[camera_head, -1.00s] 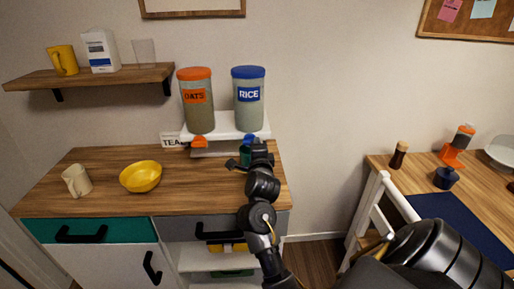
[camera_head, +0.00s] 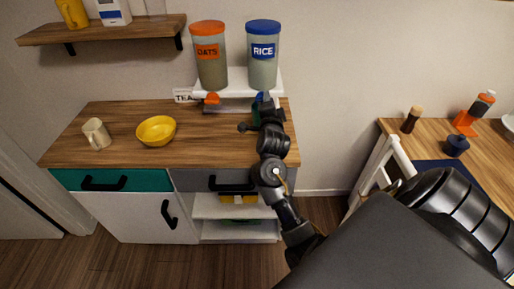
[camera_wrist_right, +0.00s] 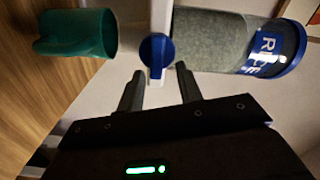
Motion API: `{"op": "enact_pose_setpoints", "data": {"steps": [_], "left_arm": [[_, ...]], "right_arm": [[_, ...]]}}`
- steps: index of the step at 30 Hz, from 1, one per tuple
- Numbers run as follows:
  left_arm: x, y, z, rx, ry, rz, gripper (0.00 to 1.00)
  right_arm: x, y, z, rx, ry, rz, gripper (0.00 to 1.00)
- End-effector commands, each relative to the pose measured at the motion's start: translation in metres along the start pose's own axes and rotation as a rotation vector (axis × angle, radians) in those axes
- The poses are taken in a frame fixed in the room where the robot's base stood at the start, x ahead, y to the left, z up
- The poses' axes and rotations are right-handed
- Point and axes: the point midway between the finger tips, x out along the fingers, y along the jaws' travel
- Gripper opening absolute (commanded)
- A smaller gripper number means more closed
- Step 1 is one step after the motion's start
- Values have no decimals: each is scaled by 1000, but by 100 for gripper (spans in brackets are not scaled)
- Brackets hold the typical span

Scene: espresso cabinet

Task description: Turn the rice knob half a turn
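The rice dispenser (camera_head: 263,65) is a clear jar with a blue lid and a blue RICE label, on a white stand above the wooden counter. My right gripper (camera_head: 267,108) is just below and in front of the jar. My left gripper is in neither view.
A green cup (camera_wrist_right: 80,35) stands below the rice outlet, partly hidden in the head view. The orange-lidded oats jar (camera_head: 209,62) stands left of the rice. A yellow bowl (camera_head: 156,130) and cream mug (camera_head: 97,134) are farther left on the counter (camera_head: 120,115).

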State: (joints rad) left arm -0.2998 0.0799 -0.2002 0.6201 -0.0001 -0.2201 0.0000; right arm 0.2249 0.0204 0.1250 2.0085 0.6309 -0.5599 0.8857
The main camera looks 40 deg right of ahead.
Motion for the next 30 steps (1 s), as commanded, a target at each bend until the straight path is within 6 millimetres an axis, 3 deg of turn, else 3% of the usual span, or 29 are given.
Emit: {"op": "enact_pose_setpoints", "data": {"steps": [1, 9, 20, 22, 30], "left_arm": [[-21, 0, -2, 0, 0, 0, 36], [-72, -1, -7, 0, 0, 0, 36], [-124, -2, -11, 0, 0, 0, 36], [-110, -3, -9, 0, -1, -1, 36], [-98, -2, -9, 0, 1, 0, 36]], "right_arm": [[0, -12, -4, -87, -1, -1, 35], [1, -22, -1, -590, -1, -3, 35], [1, -28, 9, -1186, 4, -4, 35], [-16, -16, 15, -1182, -3, -3, 35], [-74, -16, 14, -1173, -3, 0, 35]]}}
